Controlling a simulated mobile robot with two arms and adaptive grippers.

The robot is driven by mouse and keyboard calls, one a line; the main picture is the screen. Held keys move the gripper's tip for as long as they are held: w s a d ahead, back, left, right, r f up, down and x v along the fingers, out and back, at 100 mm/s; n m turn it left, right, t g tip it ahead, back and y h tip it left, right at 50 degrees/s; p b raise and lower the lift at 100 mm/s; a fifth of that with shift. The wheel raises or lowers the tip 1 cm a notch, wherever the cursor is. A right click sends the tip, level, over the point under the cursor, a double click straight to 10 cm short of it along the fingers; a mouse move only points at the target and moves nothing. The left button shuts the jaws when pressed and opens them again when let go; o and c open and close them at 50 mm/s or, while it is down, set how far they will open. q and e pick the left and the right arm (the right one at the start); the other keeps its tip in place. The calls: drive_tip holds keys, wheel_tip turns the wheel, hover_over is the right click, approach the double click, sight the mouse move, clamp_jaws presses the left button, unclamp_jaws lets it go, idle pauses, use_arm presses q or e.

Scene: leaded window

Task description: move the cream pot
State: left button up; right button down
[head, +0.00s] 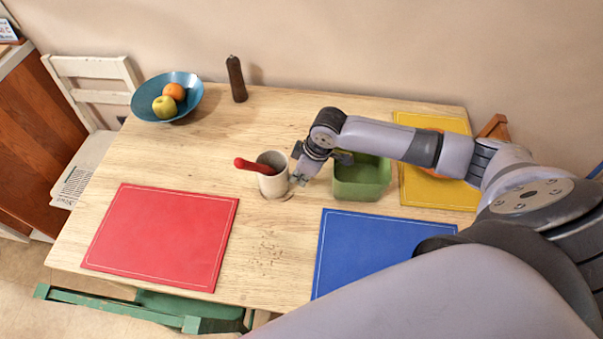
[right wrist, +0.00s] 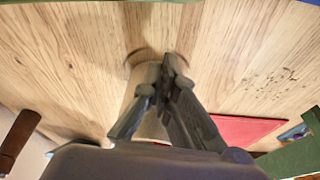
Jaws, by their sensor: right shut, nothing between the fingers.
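The cream pot (head: 268,186) stands upright on the wooden table near its middle, with a red-handled utensil (head: 252,166) leaning out of it to the left. My right gripper (head: 299,180) is just right of the pot, pointing down, its fingers shut with nothing between them. In the right wrist view the closed fingertips (right wrist: 172,62) are in front of the pot (right wrist: 152,128), which they partly hide. I cannot tell whether they touch it. My left gripper is not in view.
A green square container (head: 360,188) stands just right of my gripper, partly under my arm. Red (head: 160,238), blue (head: 370,245) and yellow (head: 430,190) mats lie around. A blue fruit bowl (head: 148,96) and dark mill (head: 236,80) stand at the back. Bare wood surrounds the pot.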

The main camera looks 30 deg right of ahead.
drive_tip(key=w+a, duration=0.7)
drive_tip(key=shift+p, duration=0.35)
drive_tip(key=w+a+b, duration=0.3)
drive_tip(key=w+a, duration=0.3)
drive_tip(key=w, duration=0.1)
drive_tip(key=shift+a+f, duration=0.15)
drive_tip(key=shift+a, duration=0.15)
drive_tip(key=shift+w+a, duration=0.3)
drive_tip(key=shift+a, duration=0.05)
